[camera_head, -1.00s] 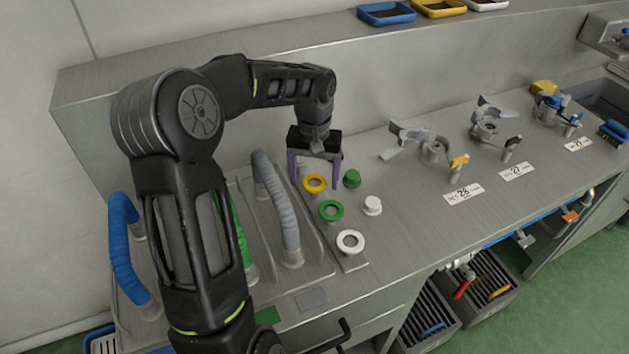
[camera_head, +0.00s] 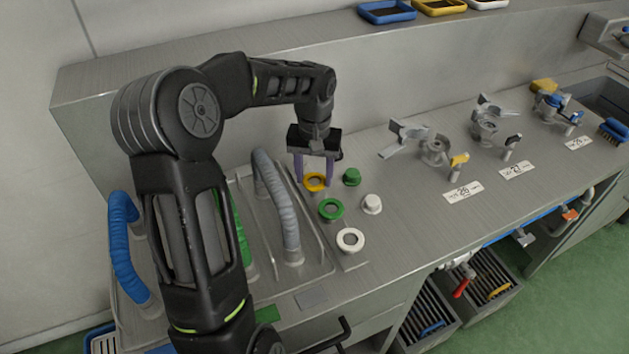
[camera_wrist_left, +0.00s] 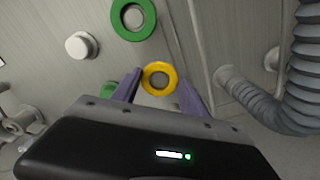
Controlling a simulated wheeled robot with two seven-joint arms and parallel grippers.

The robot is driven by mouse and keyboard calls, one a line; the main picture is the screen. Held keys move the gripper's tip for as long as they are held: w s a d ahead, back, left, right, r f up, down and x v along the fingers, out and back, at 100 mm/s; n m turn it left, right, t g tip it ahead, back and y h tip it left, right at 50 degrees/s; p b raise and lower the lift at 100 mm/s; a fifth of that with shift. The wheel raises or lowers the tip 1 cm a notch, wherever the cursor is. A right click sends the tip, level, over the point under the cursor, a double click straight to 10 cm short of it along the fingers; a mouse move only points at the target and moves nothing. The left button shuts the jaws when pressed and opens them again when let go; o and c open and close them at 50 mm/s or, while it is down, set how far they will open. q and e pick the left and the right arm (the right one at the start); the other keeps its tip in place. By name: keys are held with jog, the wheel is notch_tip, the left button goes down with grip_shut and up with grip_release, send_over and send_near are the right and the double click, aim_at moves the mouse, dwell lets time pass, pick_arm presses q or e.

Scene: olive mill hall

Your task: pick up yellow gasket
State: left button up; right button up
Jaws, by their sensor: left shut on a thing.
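The yellow gasket (camera_head: 315,183) is a flat ring on the steel counter, at the back of a short row of rings. My left gripper (camera_head: 314,180) is over it, with its purple fingers pointing down, one on each side of the ring. In the left wrist view the yellow gasket (camera_wrist_left: 159,78) sits between the two purple fingertips (camera_wrist_left: 160,82), and the gripper is shut on it. The ring still looks at counter level. My right gripper is not in view.
A green ring (camera_head: 331,210) and a white ring (camera_head: 350,240) lie in front. A green plug (camera_head: 351,177) and a white plug (camera_head: 372,204) stand to the right. A grey hose (camera_head: 277,208) arches close on the left. Metal fittings (camera_head: 433,148) stand further right.

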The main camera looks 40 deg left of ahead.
pick_arm(q)
jog(key=c, duration=0.6)
jog(key=shift+r, duration=0.1)
notch_tip(320, 180, up, 10)
jog(key=shift+f+b, duration=0.1)
jog(key=shift+b, duration=0.4)
jog(key=shift+r, duration=0.2)
dwell(0.3)
